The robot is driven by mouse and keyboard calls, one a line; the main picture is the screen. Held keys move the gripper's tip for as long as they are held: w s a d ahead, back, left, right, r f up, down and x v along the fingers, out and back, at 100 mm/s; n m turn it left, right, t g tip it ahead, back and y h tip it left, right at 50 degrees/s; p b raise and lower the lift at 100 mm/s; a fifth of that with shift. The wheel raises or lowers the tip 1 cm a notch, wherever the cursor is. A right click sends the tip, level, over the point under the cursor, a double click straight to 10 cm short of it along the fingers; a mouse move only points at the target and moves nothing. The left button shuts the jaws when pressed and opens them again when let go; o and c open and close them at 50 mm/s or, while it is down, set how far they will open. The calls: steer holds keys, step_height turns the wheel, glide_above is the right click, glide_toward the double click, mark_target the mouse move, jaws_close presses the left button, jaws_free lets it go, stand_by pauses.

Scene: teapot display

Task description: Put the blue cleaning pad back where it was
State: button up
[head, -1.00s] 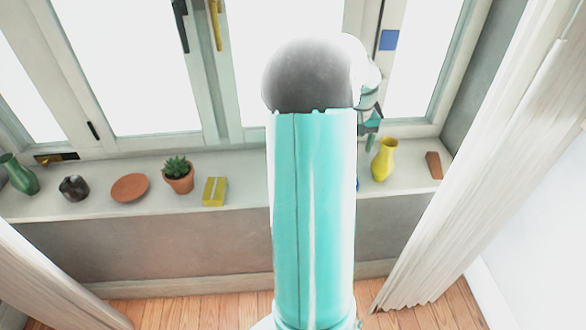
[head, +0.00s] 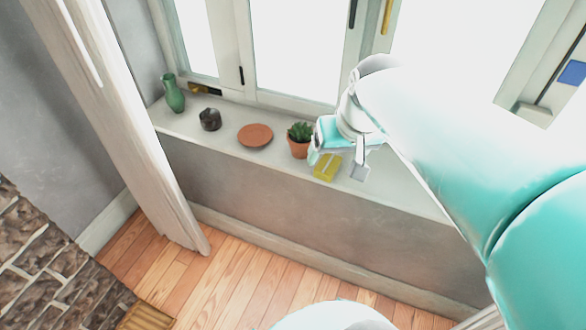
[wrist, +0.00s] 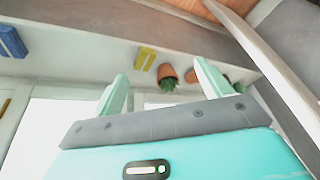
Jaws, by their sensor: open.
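A blue block-shaped pad (wrist: 12,41) with a lighter stripe lies on the sill at the left edge of the wrist view, which is upside down. In the head view that stretch of sill is hidden behind my arm. My gripper (head: 337,165) is open and empty near a yellow pad (head: 326,167) of similar shape. The wrist view shows the yellow pad (wrist: 145,58) beyond the gap between my fingers (wrist: 160,72), apart from them. The blue pad is well off to one side of my gripper.
A potted succulent (head: 300,139) stands left of the yellow pad. Further left are a terracotta saucer (head: 255,135), a dark pot (head: 210,119) and a green vase (head: 173,93). A flat blue square (head: 573,73) is on the window frame. A curtain (head: 135,120) hangs at left.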

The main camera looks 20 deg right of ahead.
steer(key=s+a+n, duration=0.1)
steer(key=s+a, duration=0.1)
steer(key=a, duration=0.3)
steer(key=s+a+n+t, duration=0.1)
steer(key=s+a, duration=0.2)
steer(key=a, duration=0.1)
steer(key=shift+s+a, duration=0.25)
steer(key=shift+a, duration=0.1)
